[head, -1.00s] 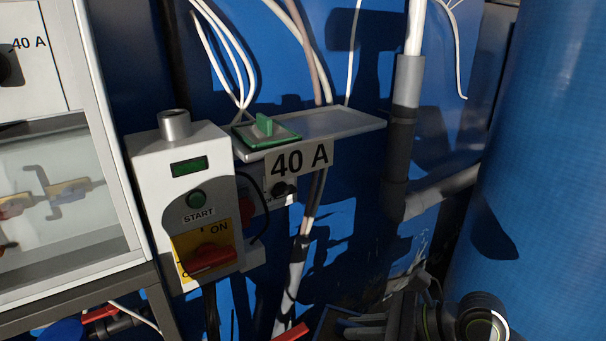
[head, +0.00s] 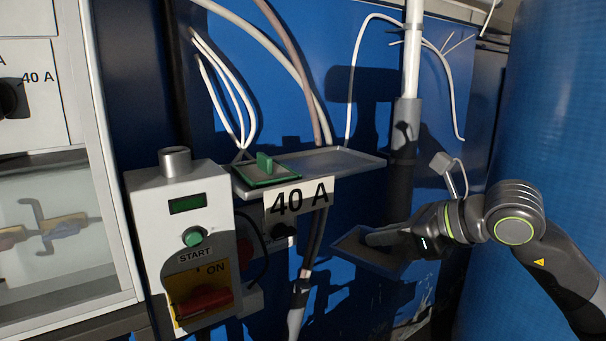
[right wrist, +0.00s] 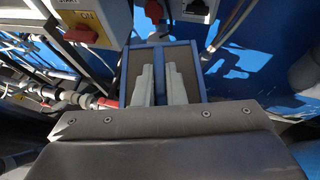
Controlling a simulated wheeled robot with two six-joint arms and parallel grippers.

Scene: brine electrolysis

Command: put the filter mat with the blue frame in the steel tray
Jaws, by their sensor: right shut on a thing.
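The filter mat with the blue frame (head: 352,246) is in my right gripper (head: 382,238), held in the air below and to the right of the steel tray (head: 352,160). In the right wrist view the mat's blue frame (right wrist: 204,78) surrounds a dark panel with a bar (right wrist: 159,60) down the middle, and the two pale fingers (right wrist: 161,85) lie across it. The gripper is shut on the mat. The steel tray is a shallow grey shelf on the blue wall. Its right part is bare. My left gripper is not in view.
A green-framed mat with a green grip (head: 266,172) lies at the tray's left end. Cables (head: 350,100) hang behind the tray, and a grey pipe (head: 403,140) stands at its right end. The START box (head: 190,225) is left of it. A blue drum (head: 545,120) is at right.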

